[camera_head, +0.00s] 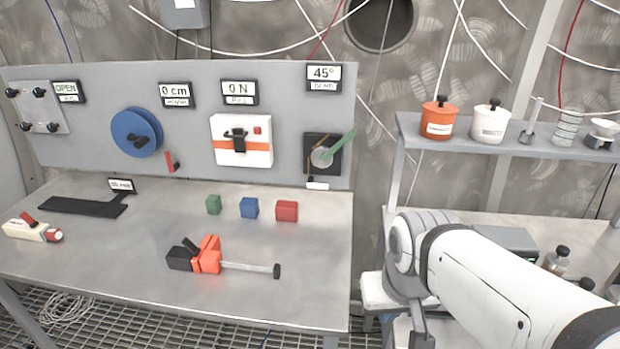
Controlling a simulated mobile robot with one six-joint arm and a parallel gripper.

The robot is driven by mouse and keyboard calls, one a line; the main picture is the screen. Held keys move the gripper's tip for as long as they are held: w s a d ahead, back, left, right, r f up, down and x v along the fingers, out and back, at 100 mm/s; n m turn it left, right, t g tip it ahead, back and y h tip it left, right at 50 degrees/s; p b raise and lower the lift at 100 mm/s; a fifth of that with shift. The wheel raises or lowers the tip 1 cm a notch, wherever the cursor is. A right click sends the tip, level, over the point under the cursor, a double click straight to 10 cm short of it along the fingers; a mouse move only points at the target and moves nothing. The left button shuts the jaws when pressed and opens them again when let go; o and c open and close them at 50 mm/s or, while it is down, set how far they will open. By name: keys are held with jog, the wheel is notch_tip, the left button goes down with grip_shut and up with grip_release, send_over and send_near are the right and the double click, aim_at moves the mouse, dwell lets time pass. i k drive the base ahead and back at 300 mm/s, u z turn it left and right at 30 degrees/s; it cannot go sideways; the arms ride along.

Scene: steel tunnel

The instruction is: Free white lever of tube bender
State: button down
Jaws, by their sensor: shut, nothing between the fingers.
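A black square unit (322,154) with a round grey disc is mounted at the right end of the grey panel, under a display reading 45°. It looks like the tube bender. A green lever (340,143) points up and right from the disc. A thin tan bar crosses the unit's left side. A small white piece (317,185) sits just below it; I cannot tell whether this is the white lever. My white arm comes in from the lower right, well right of and in front of the unit. My gripper is not visible.
An orange and black tool (207,255) with a metal rod lies on the workbench (120,280). Green (213,204), blue (249,207) and red (287,211) blocks stand behind it. A shelf (480,144) with canisters is at right. The bench's front right area is bare.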

aim_at(310, 183)
jog(key=z, duration=1.9)
jog(key=k, duration=0.75)
jog(key=u, duration=0.95)
jog(key=i, duration=1)
jog(key=u, duration=0.1)
